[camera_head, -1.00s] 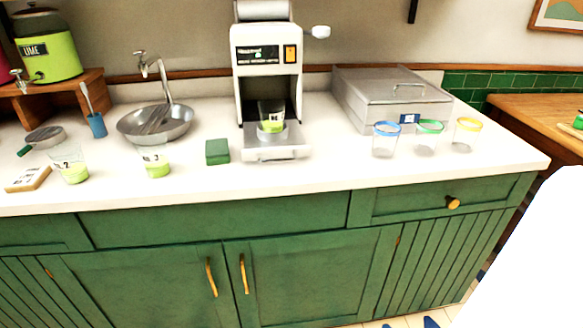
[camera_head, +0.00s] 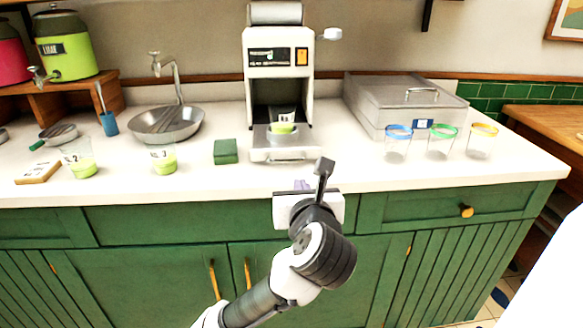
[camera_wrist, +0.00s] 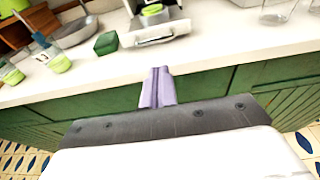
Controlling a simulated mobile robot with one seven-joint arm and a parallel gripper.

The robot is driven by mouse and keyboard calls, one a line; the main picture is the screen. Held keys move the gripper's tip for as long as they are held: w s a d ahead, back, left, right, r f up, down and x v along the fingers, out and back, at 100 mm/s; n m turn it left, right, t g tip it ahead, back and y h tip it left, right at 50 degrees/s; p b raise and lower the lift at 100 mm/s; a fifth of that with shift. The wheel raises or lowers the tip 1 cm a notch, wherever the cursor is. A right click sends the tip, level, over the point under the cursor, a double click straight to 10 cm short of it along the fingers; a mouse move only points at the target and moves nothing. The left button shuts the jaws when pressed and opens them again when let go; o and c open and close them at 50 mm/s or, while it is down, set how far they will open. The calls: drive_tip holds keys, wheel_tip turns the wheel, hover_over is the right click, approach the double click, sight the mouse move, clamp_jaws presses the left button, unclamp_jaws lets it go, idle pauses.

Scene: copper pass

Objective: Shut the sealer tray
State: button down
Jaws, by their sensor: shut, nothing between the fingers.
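The sealer (camera_head: 279,75) is a white machine at the back of the counter. Its grey tray (camera_head: 285,152) juts out at the front, pulled out toward the counter edge, and a cup with green contents (camera_head: 282,127) sits in it. The tray also shows at the top of the wrist view (camera_wrist: 158,34). My gripper (camera_head: 303,186) is in front of the counter edge, below and just right of the tray, apart from it. Its purple fingers (camera_wrist: 158,88) are shut together and empty, pointing toward the counter.
A green block (camera_head: 226,152) sits left of the tray. Cups with green contents (camera_head: 163,160) stand farther left, near a sink bowl (camera_head: 166,124). Cups with blue (camera_head: 398,132), green and yellow rims stand right, before a steel bin (camera_head: 405,97). The counter directly before the tray is clear.

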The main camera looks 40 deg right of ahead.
sight(292, 161)
drive_tip(key=p+x, duration=0.2)
drive_tip(key=x, duration=1.1)
drive_tip(key=shift+w+d+f, duration=0.15)
drive_tip(key=shift+w, duration=0.2)
drive_tip(key=shift+w, duration=0.1)
